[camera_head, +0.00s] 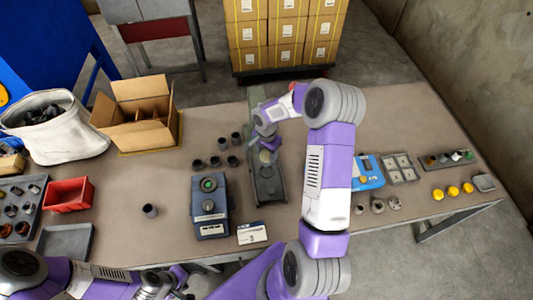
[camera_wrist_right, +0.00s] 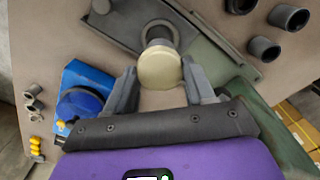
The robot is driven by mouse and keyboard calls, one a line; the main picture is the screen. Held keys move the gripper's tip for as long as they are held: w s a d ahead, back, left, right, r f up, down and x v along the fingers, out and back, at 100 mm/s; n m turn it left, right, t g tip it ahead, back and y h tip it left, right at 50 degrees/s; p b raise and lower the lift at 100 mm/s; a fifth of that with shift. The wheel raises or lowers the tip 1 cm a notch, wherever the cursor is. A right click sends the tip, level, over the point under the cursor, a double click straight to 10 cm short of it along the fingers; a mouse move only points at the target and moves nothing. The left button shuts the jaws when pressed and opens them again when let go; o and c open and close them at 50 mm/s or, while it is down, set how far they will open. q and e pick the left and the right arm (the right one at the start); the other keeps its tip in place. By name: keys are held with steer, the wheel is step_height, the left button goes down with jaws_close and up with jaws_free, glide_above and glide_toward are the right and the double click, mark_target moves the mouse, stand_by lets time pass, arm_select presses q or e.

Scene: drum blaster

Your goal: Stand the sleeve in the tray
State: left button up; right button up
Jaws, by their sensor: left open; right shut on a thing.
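My right gripper (camera_head: 266,140) is over the long grey-green fixture (camera_head: 266,185) in the middle of the table. In the right wrist view its fingers (camera_wrist_right: 160,88) are on either side of a cream round-topped piece (camera_wrist_right: 160,66), with a grey cylinder showing just beyond it; I cannot tell whether they are one part. A dark sleeve (camera_head: 150,210) stands alone at the left. Several more dark sleeves (camera_head: 215,161) stand left of the fixture. A grey tray (camera_head: 65,243) lies at the front left. My left gripper (camera_head: 178,284) is open and empty at the front edge.
A tray of dark rings (camera_head: 18,190) and a red bin (camera_head: 68,195) are at the left. A blue-grey device (camera_head: 209,207) and a white card (camera_head: 252,233) stand left of the fixture. A cardboard box (camera_head: 137,112) is behind. Bare table surrounds the lone sleeve.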

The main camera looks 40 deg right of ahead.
mark_target(266, 154)
arm_select(q)
steer(key=shift+r+p, duration=2)
steer(key=shift+r, duration=0.2)
arm_select(e)
steer(key=shift+r, duration=3.9)
steer(key=shift+r, duration=0.2)
arm_select(q)
step_height(266, 154, down, 6)
steer(key=b, duration=0.5)
steer(key=shift+r+b, duration=0.1)
steer(key=shift+b, duration=0.3)
step_height(266, 154, down, 5)
steer(key=b, duration=0.4)
steer(key=shift+b, duration=0.4)
steer(key=c, duration=0.4)
steer(key=shift+o, duration=0.2)
arm_select(e)
steer(key=s+a+f+n, duration=0.1)
steer(key=a+f+n, duration=0.3)
steer(key=a+n, duration=0.3)
steer(key=s+a+f+n, duration=0.2)
steer(key=a+f+n, duration=0.2)
steer(key=a+n, duration=0.3)
steer(key=a, duration=0.4)
steer(key=shift+a+f+n, duration=0.35)
steer(key=shift+a+n, duration=0.05)
steer(key=shift+s, duration=0.1)
